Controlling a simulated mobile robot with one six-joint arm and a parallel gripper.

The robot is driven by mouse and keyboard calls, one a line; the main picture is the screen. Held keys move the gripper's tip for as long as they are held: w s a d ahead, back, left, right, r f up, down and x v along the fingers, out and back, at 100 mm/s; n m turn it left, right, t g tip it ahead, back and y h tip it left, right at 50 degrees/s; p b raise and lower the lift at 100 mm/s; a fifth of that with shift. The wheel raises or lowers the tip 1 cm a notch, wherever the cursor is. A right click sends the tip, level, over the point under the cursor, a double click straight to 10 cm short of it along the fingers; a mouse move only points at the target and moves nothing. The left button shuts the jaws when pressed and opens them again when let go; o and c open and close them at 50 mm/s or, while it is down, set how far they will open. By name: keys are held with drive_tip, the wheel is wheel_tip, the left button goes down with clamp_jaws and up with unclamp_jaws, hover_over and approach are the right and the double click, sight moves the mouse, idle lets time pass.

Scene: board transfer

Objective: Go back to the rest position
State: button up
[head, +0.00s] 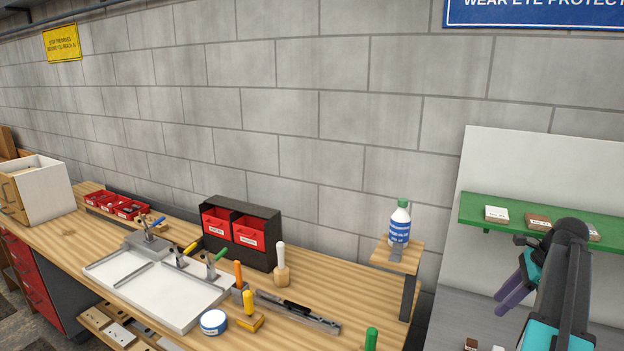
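My arm comes in at the lower right, and my gripper (505,300) shows left of its dark wrist, in front of the white panel. Its purple fingers point down and left. They overlap in this view, so I cannot tell whether they are open or shut, and I see nothing clearly held. The green shelf (480,205) behind it carries a white-topped block (497,214), a brown block (538,222) and another block (595,234) partly hidden by my wrist.
Small blocks (472,344) lie on the grey surface below the shelf. To the left, the wooden bench (300,265) holds a white tray (185,300), red bins (248,233), several tools and a round tin (214,322). A bottle (399,222) stands on a raised wooden stand (385,256).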

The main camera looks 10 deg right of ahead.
drive_tip(key=shift+r+p, duration=0.75)
drive_tip(key=shift+r, duration=0.35)
drive_tip(key=shift+r+p, duration=0.45)
drive_tip(key=shift+p, duration=0.05)
